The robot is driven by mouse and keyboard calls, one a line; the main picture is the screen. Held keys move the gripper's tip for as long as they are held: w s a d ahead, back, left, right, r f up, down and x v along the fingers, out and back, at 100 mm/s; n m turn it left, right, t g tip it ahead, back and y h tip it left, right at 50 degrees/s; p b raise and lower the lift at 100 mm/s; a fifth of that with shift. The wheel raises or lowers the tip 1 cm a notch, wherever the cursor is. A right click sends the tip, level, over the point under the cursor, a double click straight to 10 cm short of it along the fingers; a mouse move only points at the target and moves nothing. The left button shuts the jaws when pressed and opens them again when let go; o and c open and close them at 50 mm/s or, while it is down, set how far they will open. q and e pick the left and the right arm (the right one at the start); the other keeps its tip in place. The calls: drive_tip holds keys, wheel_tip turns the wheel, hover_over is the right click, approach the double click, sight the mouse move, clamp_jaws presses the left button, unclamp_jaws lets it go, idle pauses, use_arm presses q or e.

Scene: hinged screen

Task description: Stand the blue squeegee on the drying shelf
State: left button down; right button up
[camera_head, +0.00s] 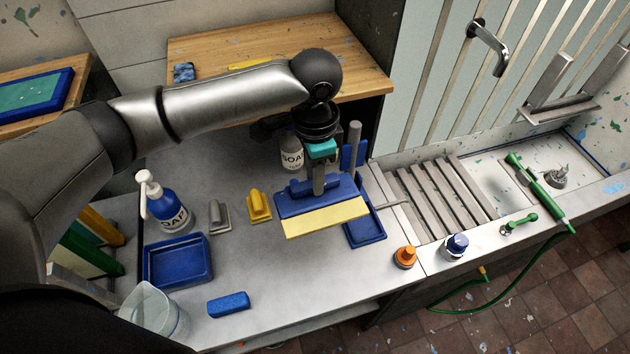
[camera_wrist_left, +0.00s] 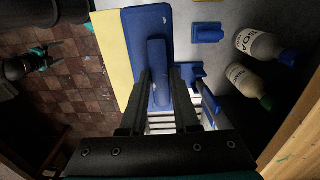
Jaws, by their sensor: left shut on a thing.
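The blue squeegee (camera_head: 312,196) has a broad blue body with a handle and a wide yellow edge. My left gripper (camera_head: 318,182) is shut on its handle and holds it over the grey counter. In the left wrist view the squeegee (camera_wrist_left: 147,45) is seen from above, its handle between my two fingers (camera_wrist_left: 160,105). I cannot tell for sure which surface is the drying shelf; a wooden shelf (camera_head: 350,75) stands at the back, and a metal shelf (camera_head: 572,107) is on the right wall. A dark shape with teal parts (camera_wrist_left: 40,62), perhaps my right gripper, shows at the left of the wrist view.
A blue stand (camera_head: 370,228) is just right of the squeegee. A soap bottle (camera_head: 291,155) is behind it. Small yellow (camera_head: 258,208) and grey (camera_head: 218,216) tools, a pump bottle (camera_head: 170,212) and a blue tray (camera_head: 178,268) are to the left.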

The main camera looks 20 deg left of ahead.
use_arm(q)
wheel_tip(320, 180, up, 13)
drive_tip(key=shift+f, duration=0.15)
idle(1.0)
